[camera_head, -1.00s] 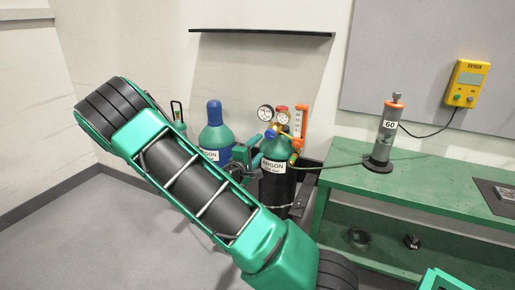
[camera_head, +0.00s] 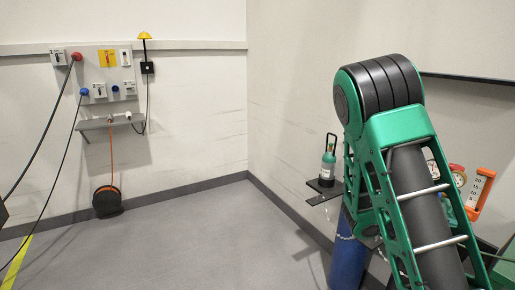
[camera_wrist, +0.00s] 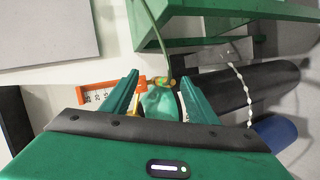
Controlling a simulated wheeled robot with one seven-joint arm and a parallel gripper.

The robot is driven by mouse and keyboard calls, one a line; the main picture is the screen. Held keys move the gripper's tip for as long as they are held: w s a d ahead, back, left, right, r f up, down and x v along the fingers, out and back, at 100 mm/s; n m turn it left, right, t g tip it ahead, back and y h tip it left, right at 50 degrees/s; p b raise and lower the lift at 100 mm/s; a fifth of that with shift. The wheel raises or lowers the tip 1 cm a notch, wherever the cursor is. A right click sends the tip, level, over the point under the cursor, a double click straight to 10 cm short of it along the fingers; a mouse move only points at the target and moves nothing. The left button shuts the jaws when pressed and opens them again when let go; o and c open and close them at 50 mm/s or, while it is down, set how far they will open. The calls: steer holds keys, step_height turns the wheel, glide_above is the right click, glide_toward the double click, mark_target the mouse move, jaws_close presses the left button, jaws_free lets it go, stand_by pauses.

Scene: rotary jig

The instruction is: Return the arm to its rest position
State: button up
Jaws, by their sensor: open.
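My gripper (camera_wrist: 160,98) shows in the wrist view with its two green fingers apart. Nothing is clamped between them. A green gas cylinder (camera_wrist: 160,105) with a brass valve shows in the gap beyond the fingers; I cannot tell how far away it is. In the head view my arm's green and black links fill the right side, with the elbow raised high. The gripper itself cannot be made out there.
Gauges and an orange scale (camera_head: 481,190) stand behind my arm, below a black wall shelf (camera_head: 470,78). A small green bottle (camera_head: 328,165) and a blue cylinder (camera_head: 347,255) are beside it. A green bench (camera_wrist: 240,42) shows in the wrist view.

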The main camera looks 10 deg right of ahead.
steer(key=s+a+f+m+g+y, duration=0.2)
steer(key=s+a+m+y, duration=0.3)
steer(key=s+a+y, duration=0.45)
steer(key=s+a+r+y, duration=0.2)
steer(key=s+a+r, duration=0.1)
steer(key=s+a, duration=0.2)
steer(key=s+a+r+t+y, duration=0.1)
steer(key=s+a+r+y, duration=0.1)
steer(key=s+a+r, duration=0.2)
steer(key=s+a, duration=0.2)
steer(key=a, duration=0.1)
steer(key=shift+s+a+r, duration=0.15)
steer(key=shift+a+r, duration=0.1)
steer(key=shift+y, duration=0.25)
steer(key=shift+w+f, duration=0.25)
steer(key=shift+w, duration=0.35)
steer(key=shift+d, duration=0.15)
